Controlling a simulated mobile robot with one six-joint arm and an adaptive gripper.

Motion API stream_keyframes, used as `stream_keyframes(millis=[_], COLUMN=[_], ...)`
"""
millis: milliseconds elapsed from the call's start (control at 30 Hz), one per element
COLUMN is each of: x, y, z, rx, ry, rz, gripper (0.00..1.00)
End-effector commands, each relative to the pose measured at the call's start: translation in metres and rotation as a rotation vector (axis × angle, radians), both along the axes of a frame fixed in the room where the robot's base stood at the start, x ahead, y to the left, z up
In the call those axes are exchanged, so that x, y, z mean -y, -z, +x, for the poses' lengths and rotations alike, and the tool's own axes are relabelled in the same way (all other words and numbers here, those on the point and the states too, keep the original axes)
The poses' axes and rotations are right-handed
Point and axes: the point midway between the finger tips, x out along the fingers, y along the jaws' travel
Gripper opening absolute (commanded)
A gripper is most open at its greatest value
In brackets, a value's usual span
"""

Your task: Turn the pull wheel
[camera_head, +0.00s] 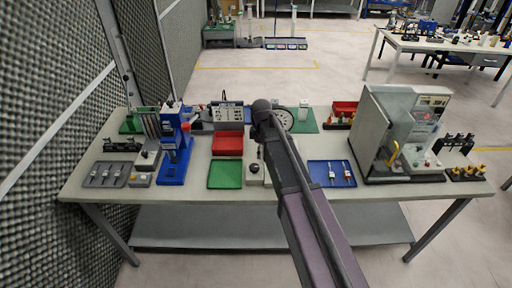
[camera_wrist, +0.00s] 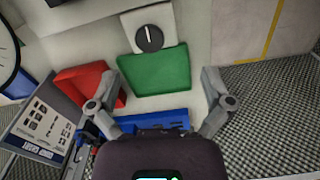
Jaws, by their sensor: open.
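No part is plainly recognisable as the pull wheel. A round black knob (camera_wrist: 149,38) with a white pointer line sits on a pale box (camera_wrist: 168,16) at the top of the wrist view. That box also shows in the head view (camera_head: 254,174), right of the green tray. A blue press-like machine (camera_head: 175,146) stands at the table's left; I cannot tell whether it carries a wheel. My gripper (camera_wrist: 159,80) is open and empty, its fingers apart over the green tray (camera_wrist: 154,70). In the head view my arm hides the gripper.
A red tray (camera_head: 228,143) lies behind the green tray. A white-faced dial (camera_head: 285,119) stands behind my arm. A blue tray with tools (camera_head: 331,174) and a large grey machine (camera_head: 385,130) are at right. A foam wall (camera_head: 50,120) rises close on the left.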

Motion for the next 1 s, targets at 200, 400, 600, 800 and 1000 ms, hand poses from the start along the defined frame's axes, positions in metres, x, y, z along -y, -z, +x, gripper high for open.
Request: stream_keyframes(millis=[200, 400, 600, 800, 1000], x=[0.020, 0.037, 0.053, 0.069, 0.083], y=[0.017, 0.030, 0.042, 0.055, 0.068], z=[-0.022, -0.041, -0.060, -0.079, -0.099], rx=[0.000, 0.000, 0.000, 0.000, 0.000], ry=[0.142, 0.277, 0.413, 0.549, 0.686], rz=[0.000, 0.000, 0.000, 0.000, 0.000], gripper=[1.00, 1.00, 1.00, 1.00, 1.00])
